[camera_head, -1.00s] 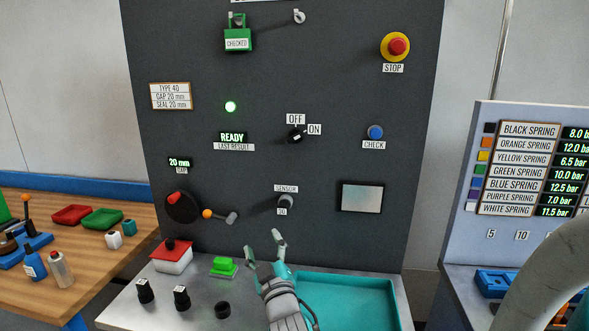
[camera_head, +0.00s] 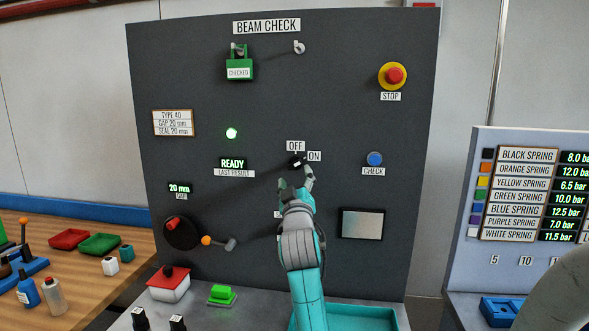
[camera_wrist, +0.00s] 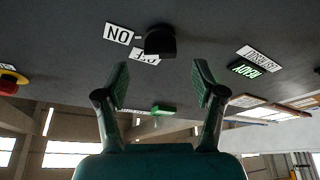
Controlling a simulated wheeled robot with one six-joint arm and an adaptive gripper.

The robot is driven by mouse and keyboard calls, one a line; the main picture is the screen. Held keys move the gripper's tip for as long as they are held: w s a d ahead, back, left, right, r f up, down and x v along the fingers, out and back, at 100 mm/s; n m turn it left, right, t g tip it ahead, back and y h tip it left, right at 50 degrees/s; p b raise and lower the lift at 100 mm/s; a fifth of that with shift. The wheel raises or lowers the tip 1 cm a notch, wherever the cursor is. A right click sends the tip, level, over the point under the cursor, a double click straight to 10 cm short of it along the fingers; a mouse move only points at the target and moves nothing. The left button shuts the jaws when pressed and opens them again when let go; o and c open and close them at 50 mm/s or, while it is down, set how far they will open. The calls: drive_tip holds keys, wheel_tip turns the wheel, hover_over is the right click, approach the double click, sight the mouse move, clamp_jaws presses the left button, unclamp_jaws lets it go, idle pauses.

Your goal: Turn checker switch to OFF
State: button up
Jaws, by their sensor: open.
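The checker switch (camera_head: 296,162) is a black rotary knob on the dark panel, with an OFF label (camera_head: 296,146) above it and an ON label (camera_head: 314,156) to its right. Its white mark appears to point toward ON. My gripper (camera_head: 300,178) is just below the knob in the head view, its fingers partly overlapping the knob's lower edge. In the wrist view the knob (camera_wrist: 160,41) lies beyond and between the two open, empty fingertips (camera_wrist: 160,82). The ON label (camera_wrist: 119,34) is beside it there, and the OFF label (camera_wrist: 146,58) is partly hidden by the knob.
The blue CHECK button (camera_head: 375,159) is right of the knob, and the red STOP button (camera_head: 394,76) is higher up. A screen (camera_head: 361,224) sits lower right. The panel around the knob is mostly bare.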

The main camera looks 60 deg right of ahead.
sight(294, 167)
drive_tip(key=shift+x, duration=2.7)
drive_tip(key=shift+c, duration=0.3)
drive_tip(key=c, duration=1.1)
